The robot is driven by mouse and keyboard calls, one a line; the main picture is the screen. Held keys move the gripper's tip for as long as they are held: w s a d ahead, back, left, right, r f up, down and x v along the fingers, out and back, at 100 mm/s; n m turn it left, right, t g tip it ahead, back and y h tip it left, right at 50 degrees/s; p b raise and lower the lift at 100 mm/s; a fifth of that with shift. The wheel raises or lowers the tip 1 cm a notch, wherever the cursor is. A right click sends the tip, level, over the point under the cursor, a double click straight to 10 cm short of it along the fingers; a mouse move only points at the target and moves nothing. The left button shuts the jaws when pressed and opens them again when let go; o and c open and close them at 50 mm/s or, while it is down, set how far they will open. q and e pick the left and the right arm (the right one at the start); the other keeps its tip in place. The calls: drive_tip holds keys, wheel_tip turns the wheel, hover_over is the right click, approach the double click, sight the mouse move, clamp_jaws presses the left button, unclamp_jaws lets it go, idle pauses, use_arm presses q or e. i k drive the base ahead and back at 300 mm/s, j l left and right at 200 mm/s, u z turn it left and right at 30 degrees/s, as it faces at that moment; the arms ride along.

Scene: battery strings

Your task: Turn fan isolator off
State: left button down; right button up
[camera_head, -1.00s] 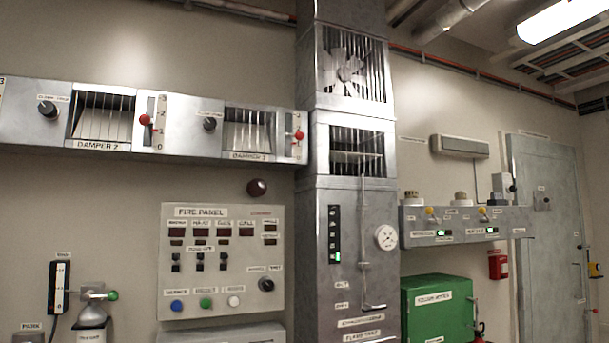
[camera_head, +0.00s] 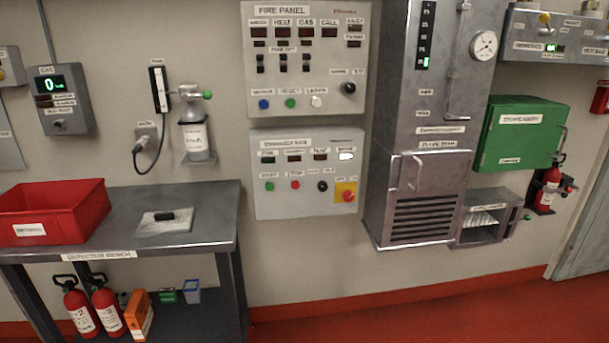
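A grey control panel (camera_head: 275,202) hangs on the wall below the fire panel. At its lower right is a red knob (camera_head: 348,196) on a yellow plate (camera_head: 339,186), which looks like an isolator switch. Its small label and exact setting are too small to read. The same panel has a green button (camera_head: 269,186), a red button (camera_head: 295,185), a black knob (camera_head: 322,186) and a row of small indicator windows, one lit white (camera_head: 346,155). Neither of my grippers is in view.
The detector bench (camera_head: 190,230) stands at the left with a red crate (camera_head: 50,212) on it. The fire panel (camera_head: 301,88) is above the control panel. A metal duct cabinet (camera_head: 405,160) juts out to its right. Red floor (camera_head: 420,308) is clear in front.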

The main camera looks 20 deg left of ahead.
sight(348, 195)
drive_tip(key=i+l, duration=0.15)
drive_tip(key=i, duration=0.4)
drive_tip(key=i+l, duration=0.15)
drive_tip(key=i, duration=0.45)
drive_tip(key=i+l, duration=0.15)
drive_tip(key=i, duration=0.4)
drive_tip(key=z, duration=0.05)
